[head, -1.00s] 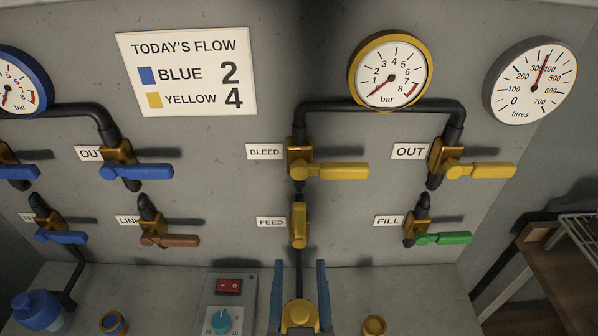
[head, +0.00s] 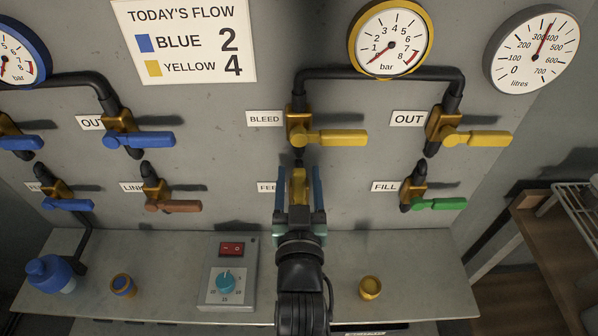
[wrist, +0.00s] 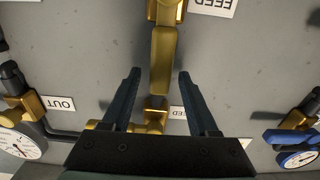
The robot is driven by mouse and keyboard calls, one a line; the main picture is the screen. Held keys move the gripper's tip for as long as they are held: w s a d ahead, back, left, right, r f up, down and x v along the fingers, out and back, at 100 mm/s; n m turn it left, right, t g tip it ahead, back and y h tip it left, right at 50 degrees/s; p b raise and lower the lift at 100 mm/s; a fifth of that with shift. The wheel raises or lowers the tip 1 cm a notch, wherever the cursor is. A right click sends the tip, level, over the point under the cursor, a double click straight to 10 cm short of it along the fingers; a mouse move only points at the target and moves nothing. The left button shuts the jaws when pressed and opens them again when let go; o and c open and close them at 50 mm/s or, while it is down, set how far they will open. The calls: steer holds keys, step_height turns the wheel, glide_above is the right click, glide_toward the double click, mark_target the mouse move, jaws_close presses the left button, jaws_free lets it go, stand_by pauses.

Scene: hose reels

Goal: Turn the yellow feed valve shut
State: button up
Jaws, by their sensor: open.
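The yellow feed valve handle (head: 299,186) stands upright, in line with its pipe, beside the partly hidden FEED label (head: 267,187). My gripper (head: 298,178) is open, with one blue finger on each side of this handle in the head view. In the wrist view, which is upside down, the handle (wrist: 164,60) runs lengthwise between the two open fingertips (wrist: 160,76). No contact with the fingers shows, and I cannot tell how deep the handle sits between them. My gripper and wrist hide the pipe below the valve.
The yellow BLEED lever (head: 335,138) is just above, pointing right. The yellow OUT lever (head: 480,138) and green FILL lever (head: 440,204) are to the right; a brown LINK lever (head: 178,206) is to the left. A switch box (head: 228,290) and a yellow cap (head: 370,288) flank my arm.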

steer(key=shift+w, duration=0.45)
jaws_close()
stand_by(1.2)
